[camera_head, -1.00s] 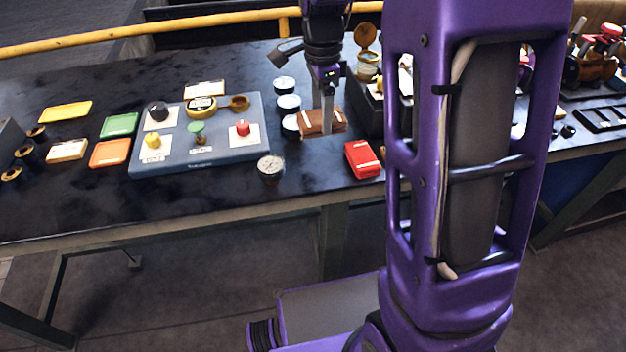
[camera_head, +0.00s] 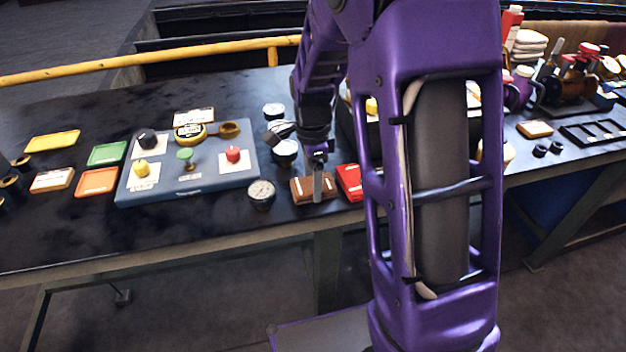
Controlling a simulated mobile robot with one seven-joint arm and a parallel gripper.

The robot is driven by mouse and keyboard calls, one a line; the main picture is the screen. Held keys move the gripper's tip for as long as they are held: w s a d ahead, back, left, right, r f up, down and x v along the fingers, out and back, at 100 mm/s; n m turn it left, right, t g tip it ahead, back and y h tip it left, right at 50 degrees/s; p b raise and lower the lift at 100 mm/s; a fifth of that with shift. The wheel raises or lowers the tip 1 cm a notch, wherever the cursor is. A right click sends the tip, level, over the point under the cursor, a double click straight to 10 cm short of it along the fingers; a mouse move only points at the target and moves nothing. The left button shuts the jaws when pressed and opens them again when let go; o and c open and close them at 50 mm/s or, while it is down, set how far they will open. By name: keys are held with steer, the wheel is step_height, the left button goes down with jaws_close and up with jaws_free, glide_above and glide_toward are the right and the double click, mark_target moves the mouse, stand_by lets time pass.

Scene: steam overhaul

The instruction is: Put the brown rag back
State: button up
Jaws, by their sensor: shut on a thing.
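The brown rag (camera_head: 302,190), a small folded pad, is at the front edge of the dark bench, just left of the red folded pad. My gripper (camera_head: 318,187) points down with its fingers on the rag and is shut on it. One finger covers the rag's middle. I cannot tell whether the rag touches the bench top or hangs slightly above it.
A round gauge (camera_head: 261,194) stands close left of the rag, and the red pad (camera_head: 349,182) close right. A blue-grey board (camera_head: 215,184) with coloured knobs lies further left. Pale folded cloths (camera_head: 528,42) are stacked at the back right. My arm hides the bench's middle right.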

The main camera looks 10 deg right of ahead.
steer(key=shift+f, duration=0.15)
steer(key=o, duration=1.1)
step_height(320, 180, up, 12)
steer(key=shift+r+p, duration=0.25)
steer(key=shift+p, duration=0.75)
